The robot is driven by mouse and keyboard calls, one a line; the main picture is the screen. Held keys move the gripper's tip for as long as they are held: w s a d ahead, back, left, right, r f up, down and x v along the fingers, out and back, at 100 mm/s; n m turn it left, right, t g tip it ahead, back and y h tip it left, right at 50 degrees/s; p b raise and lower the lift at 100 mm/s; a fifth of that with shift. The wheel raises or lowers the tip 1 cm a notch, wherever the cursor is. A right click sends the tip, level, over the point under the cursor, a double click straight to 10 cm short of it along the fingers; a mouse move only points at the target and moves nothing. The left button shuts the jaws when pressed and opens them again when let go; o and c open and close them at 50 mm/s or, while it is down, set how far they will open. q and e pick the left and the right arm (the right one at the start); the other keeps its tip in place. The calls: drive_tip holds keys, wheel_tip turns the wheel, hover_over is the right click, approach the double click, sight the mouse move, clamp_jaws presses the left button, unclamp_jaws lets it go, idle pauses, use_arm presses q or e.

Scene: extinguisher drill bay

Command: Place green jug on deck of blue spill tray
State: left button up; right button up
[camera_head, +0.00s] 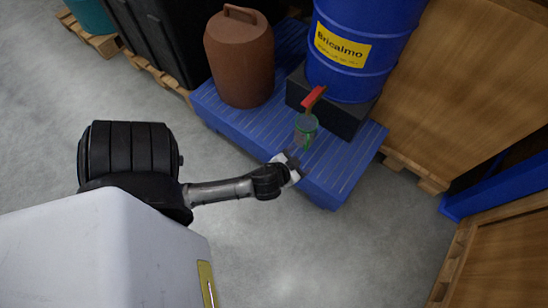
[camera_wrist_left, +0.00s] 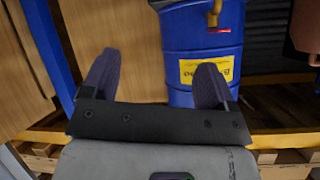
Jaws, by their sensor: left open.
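The green jug (camera_head: 306,129) is small, with a grey top and a green handle. In the head view it is just below the red tap handle (camera_head: 313,97), in front of the black block. I cannot tell whether it rests on the deck. The blue spill tray (camera_head: 338,180) has a slatted deck. My left gripper (camera_head: 295,160) is open over the tray's front part, close to the jug; contact cannot be made out. In the left wrist view the fingers (camera_wrist_left: 155,82) are wide apart with no jug seen between them. My right gripper is not in view.
A blue drum (camera_head: 358,50) with a yellow label stands on a black block (camera_head: 342,119) on the tray. A brown container (camera_head: 240,62) stands on the tray's left part. Wooden crates (camera_head: 470,75) stand to the right. The grey floor in front is clear.

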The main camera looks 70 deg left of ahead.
use_arm(q)
drive_tip(key=s+d+r+m+g+h, duration=0.1)
drive_tip(key=s+d+m+g+h, duration=0.3)
drive_tip(key=s+d, duration=0.7)
drive_tip(key=d+g+h, duration=0.2)
drive_tip(key=shift+s+d+m, duration=0.3)
drive_tip(key=shift+c, duration=0.2)
idle(0.9)
